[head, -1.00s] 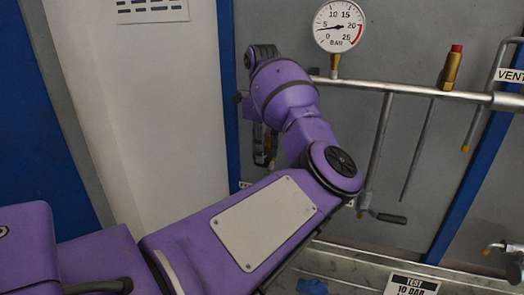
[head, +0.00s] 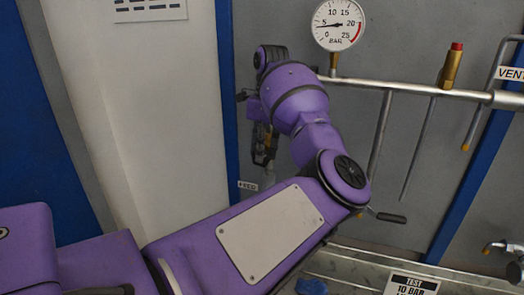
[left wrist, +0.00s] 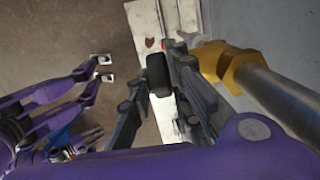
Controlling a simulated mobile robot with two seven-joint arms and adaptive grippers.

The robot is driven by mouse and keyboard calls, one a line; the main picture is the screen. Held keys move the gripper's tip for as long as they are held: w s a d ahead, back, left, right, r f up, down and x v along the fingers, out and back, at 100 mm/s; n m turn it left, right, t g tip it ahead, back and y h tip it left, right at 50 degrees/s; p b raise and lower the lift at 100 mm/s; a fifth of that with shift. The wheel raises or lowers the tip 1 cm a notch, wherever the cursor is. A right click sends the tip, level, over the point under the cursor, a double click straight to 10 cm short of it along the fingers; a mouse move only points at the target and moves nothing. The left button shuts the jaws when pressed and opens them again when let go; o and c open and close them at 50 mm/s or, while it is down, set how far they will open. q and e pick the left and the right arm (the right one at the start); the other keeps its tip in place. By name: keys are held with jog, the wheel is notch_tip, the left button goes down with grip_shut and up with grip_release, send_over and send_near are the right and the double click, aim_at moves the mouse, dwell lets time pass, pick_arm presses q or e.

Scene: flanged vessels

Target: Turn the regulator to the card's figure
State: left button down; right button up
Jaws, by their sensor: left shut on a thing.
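The pressure gauge (head: 338,24) at the top of the head view has its needle a little below the 5 mark. The card (head: 410,284) at the bottom reads TEST 10 BAR. My left gripper (head: 264,150) is at the left end of the pipe, partly hidden by my own wrist. In the left wrist view its fingers (left wrist: 160,85) are shut on the regulator's black knob (left wrist: 158,72). A brass fitting (left wrist: 222,62) is beside it. Small grey finger-like parts, perhaps my right gripper (left wrist: 88,142), show at the lower left; their state is unclear.
A metal pipe (head: 410,89) runs right from the gauge, with a red-tipped brass valve (head: 453,66) on it. A VENT label (head: 510,75) is at the right edge. A dark-handled lever (head: 388,217) and a blue cloth (head: 312,286) lie near my forearm.

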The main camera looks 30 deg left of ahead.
pick_arm(q)
jog(key=y+b, duration=0.1)
jog(key=y, duration=0.1)
jog(key=d+f+g+y+b, duration=0.1)
jog(key=y, duration=0.1)
jog(key=shift+w, duration=0.15)
jog(key=shift+d+f+g+y+b, duration=0.15)
jog(key=shift+g+y+b, duration=0.15)
jog(key=shift+y+b, duration=0.65)
jog(key=y+b, duration=0.2)
jog(key=g+y+b, duration=0.1)
jog(key=shift+w+d+f+y+b, duration=0.1)
jog(key=shift+d+f+y+b, duration=0.05)
jog(key=shift+d+y+b, duration=0.15)
jog(key=shift+y+b, duration=0.75)
jog(key=shift+b, duration=0.05)
jog(key=shift+y, duration=0.3)
pick_arm(e)
jog(key=s+d+f+g, duration=0.1)
jog(key=s+f, duration=0.2)
jog(key=f, duration=0.6)
jog(key=shift+s+d+f, duration=0.15)
jog(key=shift+s+f, duration=0.2)
pick_arm(q)
jog(key=shift+r, duration=0.2)
jog(key=c, duration=1.9)
grip_release()
pick_arm(e)
jog(key=shift+f, duration=0.15)
jog(key=shift+d, duration=0.1)
